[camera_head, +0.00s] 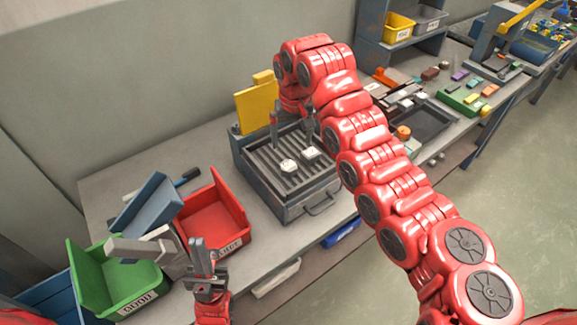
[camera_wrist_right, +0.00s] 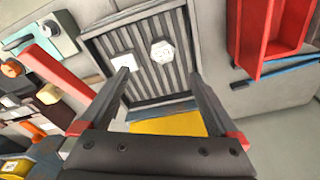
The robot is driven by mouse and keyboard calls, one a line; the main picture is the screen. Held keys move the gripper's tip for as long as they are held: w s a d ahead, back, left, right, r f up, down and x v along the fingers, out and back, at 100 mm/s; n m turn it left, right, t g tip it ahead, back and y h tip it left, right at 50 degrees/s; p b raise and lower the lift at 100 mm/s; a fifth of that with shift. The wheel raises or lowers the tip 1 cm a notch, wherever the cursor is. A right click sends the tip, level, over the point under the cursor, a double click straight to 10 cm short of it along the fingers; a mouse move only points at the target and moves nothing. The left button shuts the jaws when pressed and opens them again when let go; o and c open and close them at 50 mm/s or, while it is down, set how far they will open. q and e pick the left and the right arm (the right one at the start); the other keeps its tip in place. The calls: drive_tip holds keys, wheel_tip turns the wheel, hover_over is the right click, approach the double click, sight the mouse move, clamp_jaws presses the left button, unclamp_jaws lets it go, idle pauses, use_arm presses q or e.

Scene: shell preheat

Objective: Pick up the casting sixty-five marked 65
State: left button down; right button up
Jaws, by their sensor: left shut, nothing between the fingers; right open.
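Two small pale castings lie apart on the dark ribbed plate of the heater box (camera_head: 262,170). One is roundish (camera_head: 289,166) and the other is squarish (camera_head: 310,152). In the right wrist view the roundish casting (camera_wrist_right: 162,50) is ahead between the finger lines, and the squarish one (camera_wrist_right: 123,62) is by the left fingertip. Marks are too small to read, so I cannot tell which is 65. My right gripper (camera_head: 292,142) is open and empty over the plate, also in its wrist view (camera_wrist_right: 160,76). My left gripper (camera_head: 207,252) is shut and empty near the front left bins.
A red bin (camera_head: 213,215) and a green bin (camera_head: 115,275) stand left of the heater, with a blue-grey scoop-like piece (camera_head: 148,205) behind. A yellow upright panel (camera_head: 256,107) stands behind the plate. A dark tray (camera_head: 425,122) and small parts lie to the right.

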drive_tip(key=p, duration=0.2)
hover_over(288, 165)
drive_tip(key=s, duration=0.1)
drive_tip(key=f, duration=0.6)
drive_tip(key=shift+d+f, duration=0.3)
drive_tip(key=shift+d, duration=0.1)
drive_tip(key=shift+f+p, duration=0.2)
drive_tip(key=shift+p, duration=0.15)
drive_tip(key=f, duration=0.1)
drive_tip(key=f+p, duration=0.2)
drive_tip(key=f, duration=0.1)
drive_tip(key=shift+w+a+f, duration=0.1)
drive_tip(key=shift+w+a, duration=0.15)
drive_tip(key=shift+a, duration=0.1)
drive_tip(key=shift+w+f, duration=0.15)
drive_tip(key=shift+f, duration=0.2)
drive_tip(key=c, duration=1.5)
drive_tip(key=shift+r, duration=0.1)
